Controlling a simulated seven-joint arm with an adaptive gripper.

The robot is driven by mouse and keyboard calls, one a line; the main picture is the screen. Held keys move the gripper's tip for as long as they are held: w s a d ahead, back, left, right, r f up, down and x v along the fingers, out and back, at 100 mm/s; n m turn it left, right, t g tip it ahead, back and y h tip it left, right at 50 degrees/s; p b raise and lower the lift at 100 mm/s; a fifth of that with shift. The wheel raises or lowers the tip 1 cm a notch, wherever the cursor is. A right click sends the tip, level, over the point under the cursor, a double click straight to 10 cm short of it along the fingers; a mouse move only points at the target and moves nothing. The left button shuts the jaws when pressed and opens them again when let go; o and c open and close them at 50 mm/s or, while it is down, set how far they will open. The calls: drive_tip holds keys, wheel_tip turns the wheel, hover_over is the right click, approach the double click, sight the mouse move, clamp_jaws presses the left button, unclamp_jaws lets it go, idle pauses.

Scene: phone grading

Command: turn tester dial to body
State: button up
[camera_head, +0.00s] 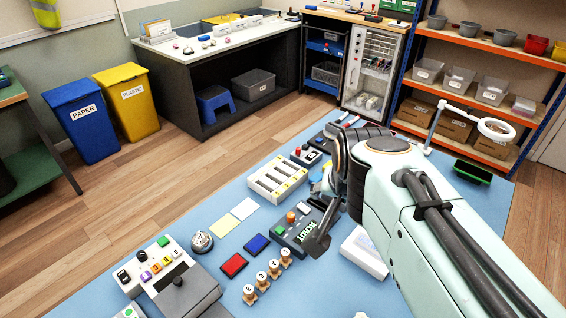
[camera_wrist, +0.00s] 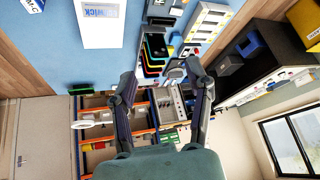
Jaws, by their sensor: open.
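A dark device (camera_head: 298,229) with an orange knob (camera_head: 291,217) and a small green display lies on the blue mat in the head view. It looks like the tester, but its dial lettering is too small to read. My gripper (camera_head: 318,239) is just right of it in the head view and hides part of its right side. Whether they touch cannot be told. In the wrist view my gripper (camera_wrist: 160,80) has its two dark fingers spread wide with nothing between them. The orange knob cannot be made out in the wrist view.
A button panel with a grey box (camera_head: 187,292) stands at the front left of the blue mat (camera_head: 215,278). Wooden stamps (camera_head: 262,280), red (camera_head: 233,265) and blue pads (camera_head: 257,243) lie near the device. A white box (camera_head: 366,252) lies right of my gripper. A magnifier lamp (camera_head: 496,129) stands at the back right.

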drive_tip(key=w+f+m, duration=0.1)
drive_tip(key=w+f, duration=0.1)
drive_tip(key=w, duration=0.9)
drive_tip(key=g, duration=0.1)
hover_over(291, 215)
drive_tip(key=s, duration=0.1)
wheel_tip(291, 215, down, 16)
drive_tip(key=shift+g+h, duration=0.4)
drive_tip(key=shift+g, duration=0.3)
drive_tip(key=f, duration=0.2)
drive_tip(key=s+f, duration=0.1)
drive_tip(key=f, duration=0.1)
drive_tip(key=a+f, duration=0.1)
drive_tip(key=f, duration=0.1)
drive_tip(key=shift+s, duration=0.2)
drive_tip(key=x, duration=0.6)
clamp_jaws()
